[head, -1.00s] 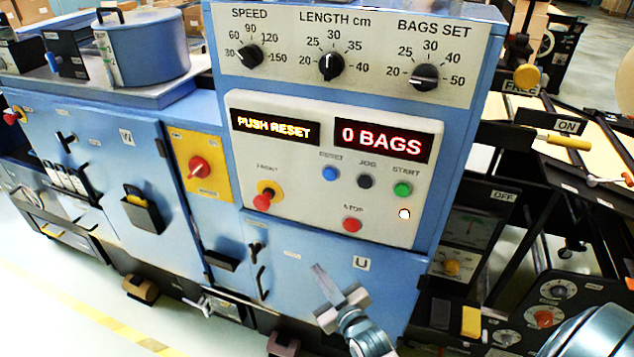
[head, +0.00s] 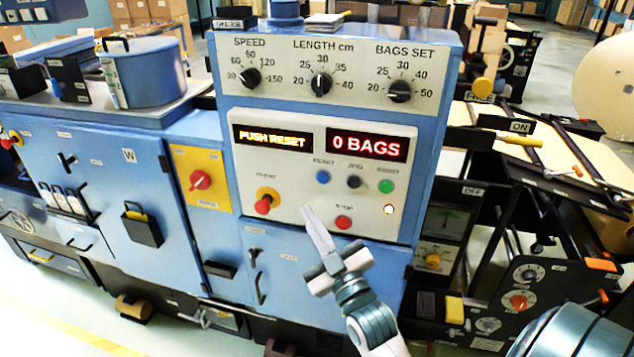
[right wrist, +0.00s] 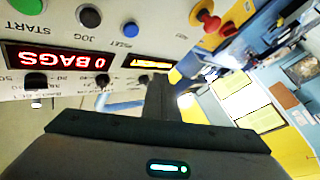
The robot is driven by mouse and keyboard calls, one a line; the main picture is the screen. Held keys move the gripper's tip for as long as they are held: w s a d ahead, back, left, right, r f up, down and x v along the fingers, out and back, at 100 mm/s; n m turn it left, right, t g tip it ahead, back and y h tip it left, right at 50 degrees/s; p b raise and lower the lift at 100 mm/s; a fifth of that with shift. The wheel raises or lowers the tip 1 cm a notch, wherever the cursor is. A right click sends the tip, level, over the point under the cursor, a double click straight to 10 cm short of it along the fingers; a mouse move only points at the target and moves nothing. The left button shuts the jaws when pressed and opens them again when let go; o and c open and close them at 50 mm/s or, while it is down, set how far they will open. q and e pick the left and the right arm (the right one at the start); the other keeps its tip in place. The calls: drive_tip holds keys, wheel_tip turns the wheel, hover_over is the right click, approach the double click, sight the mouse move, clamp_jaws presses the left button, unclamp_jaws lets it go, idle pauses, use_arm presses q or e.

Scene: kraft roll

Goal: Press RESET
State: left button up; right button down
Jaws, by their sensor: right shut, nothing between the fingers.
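The blue RESET button (head: 322,177) sits on the pale control panel (head: 290,210), left of the dark JOG button (head: 354,181) and the green START button (head: 386,186). The display above it (head: 268,139) reads PUSH RESET. My right gripper (head: 306,210) is shut and empty, its fingertips below and a little left of the blue button, apart from it in the picture. In the right wrist view the blue button (right wrist: 131,29) shows above the dark fingers (right wrist: 158,92); the view is upside down. My left gripper is not in view.
A red STOP button (head: 343,223) lies right of my fingertips. A red knob on a yellow base (head: 266,202) lies left of them. A second display (head: 366,146) reads 0 BAGS. Three black dials, including the length dial (head: 321,84), sit above. Open floor lies at lower left.

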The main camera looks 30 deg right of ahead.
sight(323, 178)
drive_tip(key=shift+w+d+r, duration=0.1)
drive_tip(key=shift+d, duration=0.05)
idle(0.4)
drive_tip(key=shift+w+d+b, duration=0.35)
drive_tip(key=shift+w+d, duration=1.05)
drive_tip(key=shift+d, duration=0.25)
drive_tip(key=shift+w+d+b, duration=0.35)
drive_tip(key=shift+w+d, duration=1)
drive_tip(key=shift+d, duration=0.25)
drive_tip(key=shift+w+d, duration=0.55)
drive_tip(key=shift+d, duration=0.1)
idle(0.9)
drive_tip(key=shift+s+a+p, duration=0.1)
drive_tip(key=shift+a+p, duration=0.05)
drive_tip(key=shift+p, duration=0.15)
drive_tip(key=shift+s+a, duration=0.45)
drive_tip(key=shift+a, duration=0.05)
